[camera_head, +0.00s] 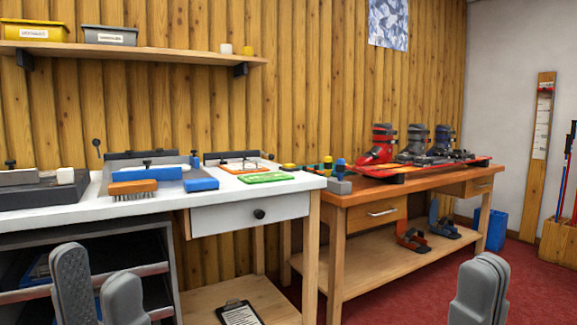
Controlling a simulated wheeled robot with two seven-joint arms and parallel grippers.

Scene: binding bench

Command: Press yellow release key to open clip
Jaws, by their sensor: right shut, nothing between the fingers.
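I cannot make out a clip or a yellow release key for certain. A small yellow piece (288,167) lies at the back right of the white bench (160,210). A blue bottle-like piece (340,165) stands by the wooden bench's left end. A red ski (372,171) with dark fittings lies on the wooden bench (372,195), too small to read in detail. My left gripper (97,282) is open and empty, low in front of the white bench. My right gripper (480,290) is shut and empty, low at the right, apart from the benches.
A brush (133,188), a green tray (266,177) and an orange-edged tray (243,166) lie on the white bench. Several ski boots (380,145) stand along the wooden bench. A clipboard (240,313) lies on the lower shelf. Red floor (420,290) is open between my grippers.

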